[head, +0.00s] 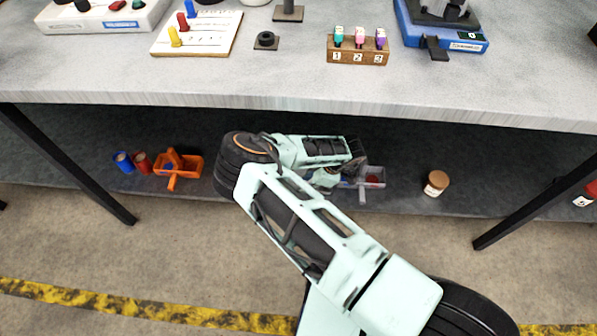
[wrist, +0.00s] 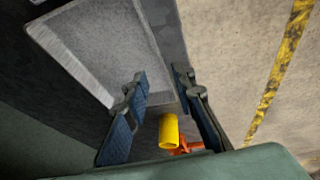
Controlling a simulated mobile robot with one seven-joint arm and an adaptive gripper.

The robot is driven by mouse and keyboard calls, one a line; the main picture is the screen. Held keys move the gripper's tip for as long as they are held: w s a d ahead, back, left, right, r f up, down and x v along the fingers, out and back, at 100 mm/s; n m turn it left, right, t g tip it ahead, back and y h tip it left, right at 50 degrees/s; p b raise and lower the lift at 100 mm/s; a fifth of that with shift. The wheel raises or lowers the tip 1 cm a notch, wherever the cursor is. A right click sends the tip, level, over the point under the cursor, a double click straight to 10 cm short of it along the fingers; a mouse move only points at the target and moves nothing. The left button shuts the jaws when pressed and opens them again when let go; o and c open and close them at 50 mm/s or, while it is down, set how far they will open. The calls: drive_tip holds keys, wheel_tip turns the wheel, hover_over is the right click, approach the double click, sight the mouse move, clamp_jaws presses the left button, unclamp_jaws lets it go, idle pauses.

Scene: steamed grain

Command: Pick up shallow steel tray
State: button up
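A shallow grey tray (wrist: 90,50) with a pale rim fills the upper left of the wrist view. It looks empty there. My gripper (wrist: 162,78) is open, with one blue-padded finger on each side of the tray's right-hand wall. I cannot tell whether either finger touches it. In the head view my gripper (head: 357,158) is at the lower shelf, partly hidden by my own arm. A grey tray-like piece (head: 376,172) with something red in it shows just right of it; I cannot tell if it is the same tray.
The worktop (head: 270,80) overhangs the shelf.

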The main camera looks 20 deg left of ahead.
drive_tip(key=b+x, duration=0.2)
drive_tip(key=x, duration=0.6)
drive_tip(key=shift+f, duration=0.1)
drive_tip(key=shift+c, duration=0.3)
clamp_jaws()
